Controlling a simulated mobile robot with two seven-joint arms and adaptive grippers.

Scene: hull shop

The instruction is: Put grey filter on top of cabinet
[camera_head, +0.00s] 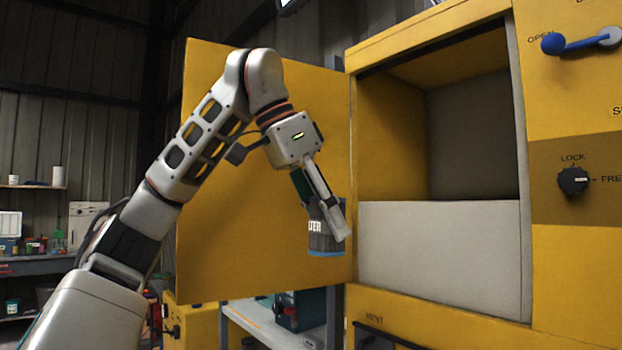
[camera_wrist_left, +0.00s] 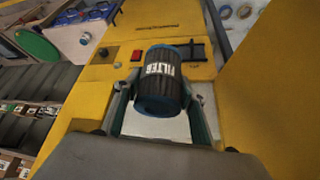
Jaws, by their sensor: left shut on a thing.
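The grey filter (camera_head: 325,238) is a dark grey ribbed cylinder with white lettering and a blue end. My left gripper (camera_head: 330,215) is shut on it and holds it in the air in front of the open yellow door, left of the cabinet opening. In the left wrist view the filter (camera_wrist_left: 161,82) sits between the two fingers of my left gripper (camera_wrist_left: 160,105). The yellow cabinet (camera_head: 430,318) has an open compartment with a pale grey block or panel in its lower part. Its top edge (camera_head: 420,28) shows at the upper right. My right gripper is not in view.
The open yellow door (camera_head: 235,255) stands behind my left arm. A blue handle (camera_head: 575,42) and a black lock knob (camera_head: 573,181) are on the cabinet's right front. A shelf (camera_head: 265,325) with a teal case stands below. Workbenches are at the far left.

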